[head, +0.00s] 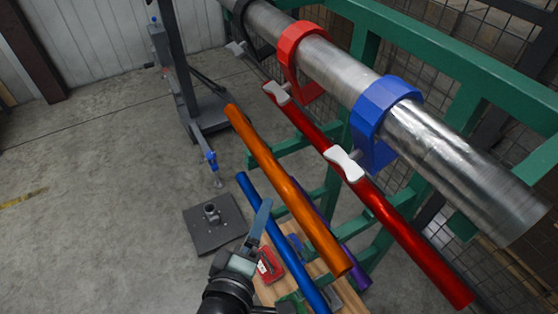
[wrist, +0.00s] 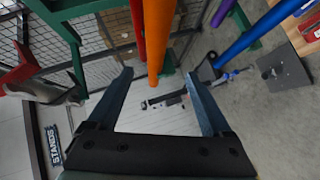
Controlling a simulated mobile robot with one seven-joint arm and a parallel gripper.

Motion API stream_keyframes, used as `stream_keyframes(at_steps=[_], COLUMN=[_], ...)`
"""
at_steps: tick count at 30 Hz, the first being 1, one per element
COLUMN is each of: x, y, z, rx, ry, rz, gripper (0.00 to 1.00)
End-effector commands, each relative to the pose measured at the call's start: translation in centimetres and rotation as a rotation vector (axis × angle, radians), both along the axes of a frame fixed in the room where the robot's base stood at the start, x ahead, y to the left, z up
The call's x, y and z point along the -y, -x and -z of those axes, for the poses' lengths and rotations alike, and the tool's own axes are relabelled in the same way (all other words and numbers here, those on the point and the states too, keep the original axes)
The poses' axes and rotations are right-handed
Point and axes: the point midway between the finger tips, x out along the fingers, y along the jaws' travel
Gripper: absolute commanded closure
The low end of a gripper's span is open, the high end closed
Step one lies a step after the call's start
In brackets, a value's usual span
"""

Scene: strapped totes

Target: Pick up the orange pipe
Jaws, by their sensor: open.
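The orange pipe (head: 285,188) slants from upper left to lower right in the head view, between the blue pipe and the red pipe. In the wrist view the orange pipe (wrist: 158,35) comes down from the top edge, and its end appears between my fingers. My gripper (wrist: 159,76) is open, with one finger on each side of the pipe in the picture and no visible contact. In the head view one grey-blue finger shows left of the blue pipe; the other finger is not clear. I cannot tell the depth between fingers and pipe.
A blue pipe (head: 283,245) lies left of the orange one, a red pipe (head: 385,215) right, and a purple pipe (head: 355,274) partly behind. A large metal tube (head: 350,75) with red and blue clamps crosses the green frame (head: 440,50). Open floor lies left.

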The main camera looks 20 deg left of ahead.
Motion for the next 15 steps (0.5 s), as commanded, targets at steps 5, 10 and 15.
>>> stream_keyframes(at_steps=[5, 10, 15], x=[-0.3, -0.7, -0.9], y=[-2.8, -5.5, -6.9], z=[0.6, 1.4, 1.8], rx=[0.004, 0.003, 0.003], ry=[0.000, 0.000, -0.002], rz=[0.002, 0.002, 0.001], gripper=[0.16, 0.16, 0.16])
